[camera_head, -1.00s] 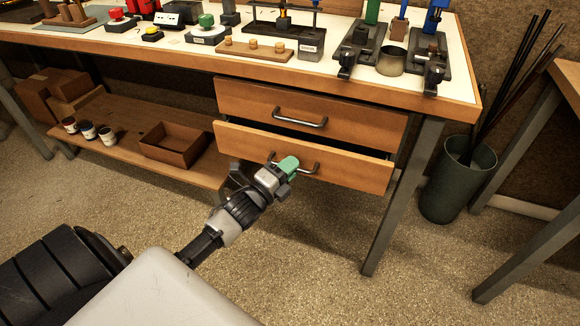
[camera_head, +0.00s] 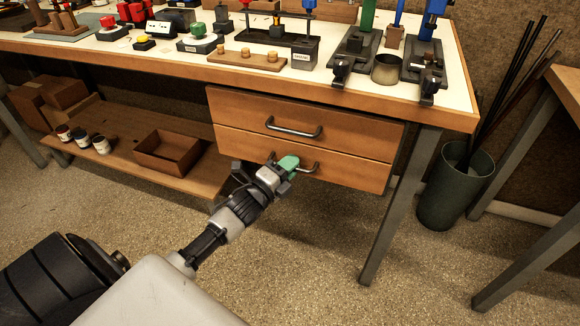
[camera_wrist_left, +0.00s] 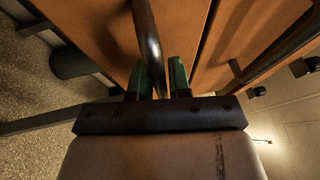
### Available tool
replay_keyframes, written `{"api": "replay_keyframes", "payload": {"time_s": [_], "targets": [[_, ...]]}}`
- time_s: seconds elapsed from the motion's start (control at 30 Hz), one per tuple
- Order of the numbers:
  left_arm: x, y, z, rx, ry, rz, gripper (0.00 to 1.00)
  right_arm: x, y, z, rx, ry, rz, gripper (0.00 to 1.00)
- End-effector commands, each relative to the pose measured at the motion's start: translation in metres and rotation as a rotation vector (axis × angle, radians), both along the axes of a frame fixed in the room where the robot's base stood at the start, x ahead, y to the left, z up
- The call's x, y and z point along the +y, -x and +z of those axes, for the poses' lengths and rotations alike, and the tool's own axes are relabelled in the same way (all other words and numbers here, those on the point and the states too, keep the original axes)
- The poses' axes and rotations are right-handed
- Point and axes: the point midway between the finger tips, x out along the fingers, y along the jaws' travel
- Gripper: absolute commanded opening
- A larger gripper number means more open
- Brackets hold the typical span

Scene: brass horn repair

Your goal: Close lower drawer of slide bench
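The lower drawer (camera_head: 345,168) of the slide bench sits under the upper drawer (camera_head: 350,128). Its front looks flush, or nearly flush, with the upper one, with only a thin dark seam between them. My left gripper (camera_head: 288,165) is at the left part of the lower drawer's handle (camera_head: 312,169). In the left wrist view the handle bar (camera_wrist_left: 148,38) runs between the two green fingers of my left gripper (camera_wrist_left: 160,82), which are close on either side of it. The fingers hide part of the handle in the head view. My right gripper is not in view.
The bench top (camera_head: 455,95) holds several tools and fixtures. A lower shelf (camera_head: 120,150) at left carries an open brown box (camera_head: 168,153) and small jars. A green bin (camera_head: 455,188) with rods stands right of the bench leg (camera_head: 400,205). The floor in front is clear.

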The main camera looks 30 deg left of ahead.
Motion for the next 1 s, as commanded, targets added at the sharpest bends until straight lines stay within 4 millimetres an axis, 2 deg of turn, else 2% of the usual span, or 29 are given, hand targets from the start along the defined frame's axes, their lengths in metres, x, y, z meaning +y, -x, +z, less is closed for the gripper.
{"api": "replay_keyframes", "payload": {"time_s": [0.03,0.1,0.67,0.77,1.0], "targets": [[0.000,0.000,0.000,0.000,0.000,0.000,0.26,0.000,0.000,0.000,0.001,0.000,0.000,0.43],[0.000,0.000,0.000,0.000,0.000,0.000,0.37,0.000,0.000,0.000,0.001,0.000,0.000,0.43],[0.000,0.004,-0.003,0.005,0.000,-0.001,0.37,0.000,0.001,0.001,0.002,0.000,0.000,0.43],[0.002,0.016,-0.004,0.005,0.000,-0.001,0.37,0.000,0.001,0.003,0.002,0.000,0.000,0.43],[0.009,0.063,-0.011,0.004,0.000,0.000,0.37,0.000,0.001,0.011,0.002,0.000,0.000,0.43]]}}
